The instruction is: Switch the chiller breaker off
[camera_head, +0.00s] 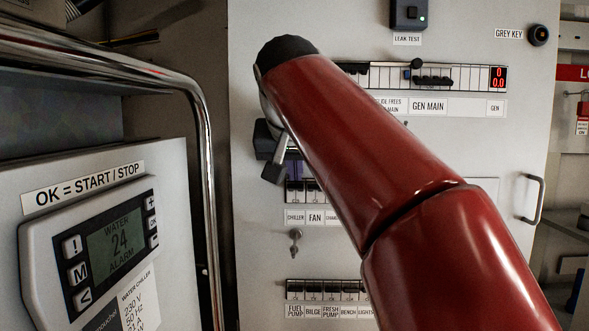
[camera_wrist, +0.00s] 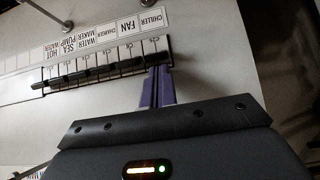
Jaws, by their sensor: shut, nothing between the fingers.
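The chiller breaker (camera_head: 294,196) is at the left end of the middle breaker row in the head view, above the CHILLER label (camera_head: 294,217). In the wrist view that label (camera_wrist: 152,18) stands at the right end of the row. My gripper (camera_wrist: 158,72) is shut and empty, its purple fingers pointing at that end of the row. In the head view my gripper (camera_head: 293,175) is just above the chiller breaker, partly behind my red arm.
The fan breaker (camera_head: 314,194) is right beside it. A chrome rail (camera_head: 205,150) and the water chiller controller (camera_head: 105,250), reading 24 and ALARM, stand at left. My arm hides the panel's middle.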

